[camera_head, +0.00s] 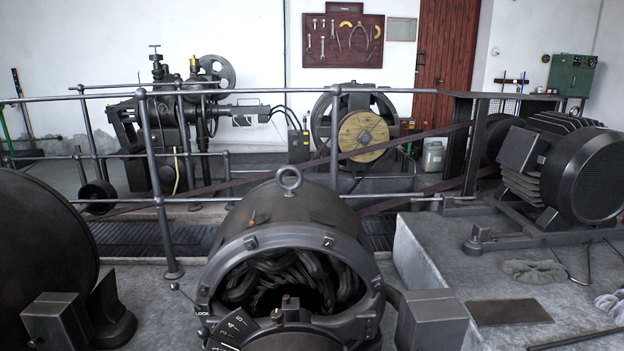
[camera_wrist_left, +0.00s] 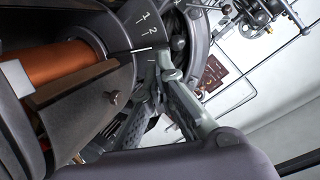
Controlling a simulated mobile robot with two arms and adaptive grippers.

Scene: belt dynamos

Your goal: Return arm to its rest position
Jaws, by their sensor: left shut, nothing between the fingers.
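In the left wrist view my left gripper (camera_wrist_left: 167,74) is shut with nothing between its fingers. Its tips are right beside the curved dark dial plate (camera_wrist_left: 125,45) with white marks and numbers; I cannot tell whether they touch it. Neither gripper shows in the head view. There, the open-ended dynamo (camera_head: 300,215) stands at the front centre, with a lifting ring on top and dark windings inside. Its numbered dial (camera_head: 235,326) and a LOCK label show at the lower front.
A copper-coloured cylinder (camera_wrist_left: 60,75) lies close to the gripper. A metal railing (camera_head: 150,150) runs behind the dynamo. A dark round machine (camera_head: 45,250) stands at left, a finned motor (camera_head: 560,165) at right on a concrete plinth (camera_head: 430,265). Gloves (camera_head: 533,271) lie on it.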

